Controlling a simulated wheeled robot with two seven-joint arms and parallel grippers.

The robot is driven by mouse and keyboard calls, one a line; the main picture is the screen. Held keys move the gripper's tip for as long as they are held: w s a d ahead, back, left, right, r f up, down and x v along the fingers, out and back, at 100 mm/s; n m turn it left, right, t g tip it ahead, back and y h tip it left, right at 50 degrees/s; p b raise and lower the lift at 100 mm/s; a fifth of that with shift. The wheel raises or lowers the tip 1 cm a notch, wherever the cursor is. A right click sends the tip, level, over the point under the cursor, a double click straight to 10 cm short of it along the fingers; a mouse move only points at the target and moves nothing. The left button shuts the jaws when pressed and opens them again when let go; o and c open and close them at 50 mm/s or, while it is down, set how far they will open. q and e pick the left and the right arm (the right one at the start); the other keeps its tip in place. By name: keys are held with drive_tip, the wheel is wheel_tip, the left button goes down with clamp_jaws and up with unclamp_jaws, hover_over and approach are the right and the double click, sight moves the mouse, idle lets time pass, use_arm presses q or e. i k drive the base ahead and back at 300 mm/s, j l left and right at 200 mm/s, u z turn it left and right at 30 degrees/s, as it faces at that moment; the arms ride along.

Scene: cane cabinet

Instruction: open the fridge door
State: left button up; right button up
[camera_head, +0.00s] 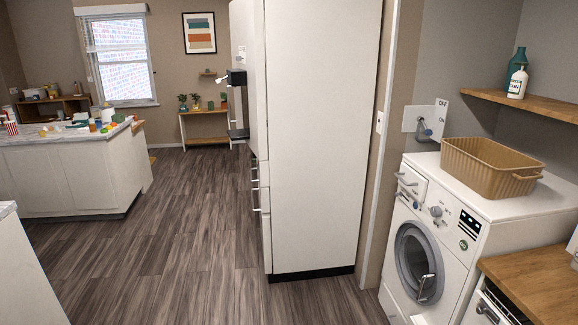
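A tall white unit (322,130) stands in the middle of the view with its plain side panel facing me. Its front faces left and is seen nearly edge-on. Several handles (261,209) stick out from the lower front. I cannot tell whether this unit is the fridge, and no fridge door shows clearly. No open door can be made out. Neither of my grippers is in view.
A white washing machine (424,242) with a tan basket (490,166) on top stands at the right, beside a wooden counter (541,279). A white island (75,172) with a cluttered top stands at the left. The wood floor (170,230) between island and tall unit is clear.

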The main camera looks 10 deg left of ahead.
sight(247, 76)
drive_tip(key=i+j+u, duration=0.1)
drive_tip(key=i+u, duration=0.2)
drive_tip(key=i, duration=0.55)
drive_tip(key=i+l+u, duration=0.1)
drive_tip(key=i+u, duration=0.2)
drive_tip(key=i, duration=0.5)
drive_tip(key=i+u, duration=0.2)
drive_tip(key=i, duration=1.45)
